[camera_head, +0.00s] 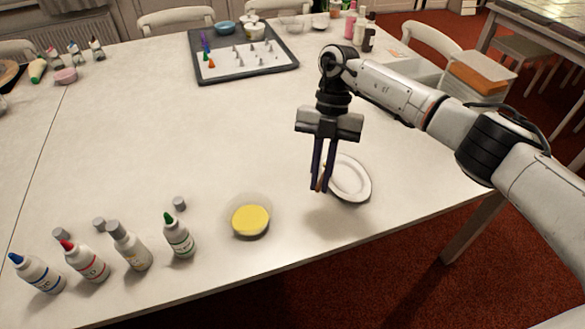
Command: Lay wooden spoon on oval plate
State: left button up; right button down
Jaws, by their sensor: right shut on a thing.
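The white oval plate (361,182) lies on the table near its front right edge. My right gripper (321,188) points down at the plate's left side and hides part of its left rim. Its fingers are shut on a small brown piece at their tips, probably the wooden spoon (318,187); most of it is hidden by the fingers. I cannot tell whether it touches the plate. My left gripper is not in view.
A bowl with yellow contents (250,220) stands left of the plate. Several squeeze bottles (130,246) and loose caps are at the front left. A dark tray (243,55) with piping tips is at the back. The table's middle is clear.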

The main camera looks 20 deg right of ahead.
jog(key=s+d+f+n+t+h, duration=0.25)
jog(key=d+n, duration=0.45)
jog(key=d, duration=0.5)
jog(key=shift+t, duration=0.35)
notch_tip(320, 180, down, 6)
jog(key=b, duration=0.4)
jog(key=shift+s+r, duration=0.1)
jog(key=shift+r, duration=0.1)
jog(key=shift+f+b, duration=0.25)
jog(key=shift+b, duration=0.1)
jog(key=c, duration=1.7)
grip_release()
jog(key=shift+c, duration=0.2)
jog(key=shift+r, duration=0.1)
